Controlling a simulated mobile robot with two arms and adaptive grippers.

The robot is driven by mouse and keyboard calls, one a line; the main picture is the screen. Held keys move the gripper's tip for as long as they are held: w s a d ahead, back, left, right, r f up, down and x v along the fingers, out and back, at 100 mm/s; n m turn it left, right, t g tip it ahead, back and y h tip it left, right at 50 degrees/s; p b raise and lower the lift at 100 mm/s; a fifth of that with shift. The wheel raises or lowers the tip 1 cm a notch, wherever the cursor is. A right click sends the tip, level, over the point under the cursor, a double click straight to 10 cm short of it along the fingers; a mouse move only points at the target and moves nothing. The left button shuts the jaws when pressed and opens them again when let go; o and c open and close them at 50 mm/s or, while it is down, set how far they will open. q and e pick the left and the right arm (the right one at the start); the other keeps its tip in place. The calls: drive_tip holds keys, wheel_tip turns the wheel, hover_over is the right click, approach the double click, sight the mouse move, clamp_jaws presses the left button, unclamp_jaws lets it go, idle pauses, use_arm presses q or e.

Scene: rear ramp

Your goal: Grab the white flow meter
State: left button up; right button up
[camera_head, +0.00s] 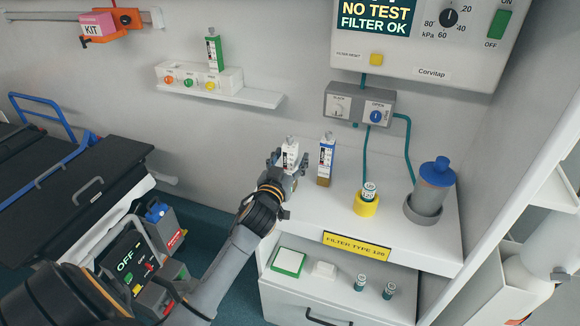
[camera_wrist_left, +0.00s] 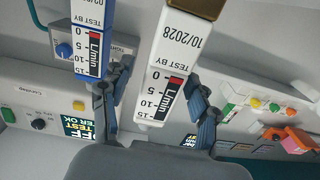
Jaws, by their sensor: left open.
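The white flow meter (camera_head: 291,153) stands upright near the left end of the white counter. My left gripper (camera_head: 289,161) is open, with its fingers on either side of it. In the left wrist view the white flow meter (camera_wrist_left: 168,70) lies between the two spread fingers (camera_wrist_left: 158,103), with gaps visible on both sides. Its scale and a "TEST BY 10/2028" label face the camera. A blue flow meter (camera_head: 327,152) stands just to the right on the counter. It also shows behind the left finger in the wrist view (camera_wrist_left: 93,35). My right gripper is not in view.
A yellow holder (camera_head: 367,205) with a small vial and a blue-lidded jar (camera_head: 435,183) stand farther right on the counter (camera_head: 405,235). A green flow meter (camera_head: 214,53) is on the wall shelf. A grey valve box (camera_head: 359,104) hangs behind.

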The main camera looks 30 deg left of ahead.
use_arm(q)
clamp_jaws()
drive_tip(key=shift+r, duration=0.15)
